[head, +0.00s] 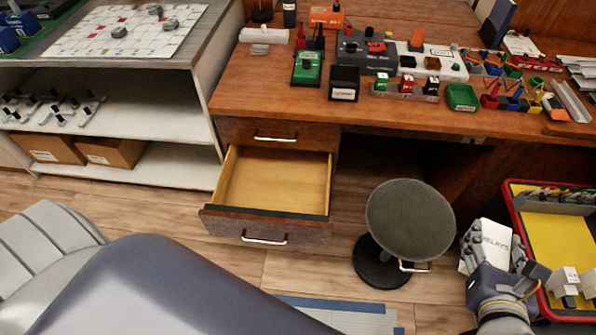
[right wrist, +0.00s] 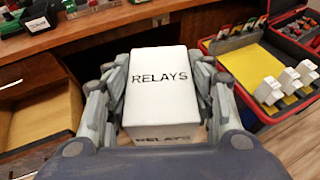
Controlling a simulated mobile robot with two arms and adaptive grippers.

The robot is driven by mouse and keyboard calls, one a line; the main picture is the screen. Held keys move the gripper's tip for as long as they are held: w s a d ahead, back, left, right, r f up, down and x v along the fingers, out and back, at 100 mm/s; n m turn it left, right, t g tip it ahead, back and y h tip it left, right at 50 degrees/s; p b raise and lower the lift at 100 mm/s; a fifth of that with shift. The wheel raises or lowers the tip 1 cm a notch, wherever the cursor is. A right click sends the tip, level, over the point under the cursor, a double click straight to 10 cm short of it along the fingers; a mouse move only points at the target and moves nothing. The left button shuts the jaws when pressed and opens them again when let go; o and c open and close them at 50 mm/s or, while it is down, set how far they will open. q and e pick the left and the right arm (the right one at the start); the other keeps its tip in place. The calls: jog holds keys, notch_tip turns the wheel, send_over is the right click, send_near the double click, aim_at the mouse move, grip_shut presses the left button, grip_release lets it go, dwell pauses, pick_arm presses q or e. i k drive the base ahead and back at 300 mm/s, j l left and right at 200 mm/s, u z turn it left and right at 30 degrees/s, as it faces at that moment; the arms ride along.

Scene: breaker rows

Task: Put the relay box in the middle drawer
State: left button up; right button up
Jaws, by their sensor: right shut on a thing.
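The relay box, a white box lettered RELAYS (head: 487,238), is held by my right gripper (head: 495,259) at the lower right of the head view. In the right wrist view, the fingers (right wrist: 160,78) press on both sides of the box (right wrist: 158,98), clear of the drawer. An open drawer (head: 273,181) with a bare wooden inside and a metal handle hangs below a shut drawer (head: 276,138) in the desk's left pedestal. It looks empty. Its inside also shows at the left of the right wrist view (right wrist: 38,112). My left gripper is not in view.
A round grey stool (head: 410,220) stands between the drawer and the box. A red-rimmed case with a yellow inside (head: 548,238) lies at the right. The desk top (head: 240,90) is crowded with electrical parts. A white shelf (head: 150,125) stands left of the drawer.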

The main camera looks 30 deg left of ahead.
aim_at(284, 192)
jog(key=j+z, duration=0.15)
jog(key=j, duration=0.5)
jog(key=j+z, duration=0.15)
jog(key=j, duration=0.5)
jog(key=k+j+z, duration=0.15)
jog(key=j, duration=0.45)
jog(key=k+j+z, duration=0.15)
jog(key=j, duration=1.05)
jog(key=k+j, duration=0.15)
jog(key=j, duration=1)
jog(key=k+j, duration=0.1)
jog(key=j, duration=0.45)
jog(key=i+l, duration=0.15)
jog(key=i, duration=0.2)
jog(key=z, duration=0.05)
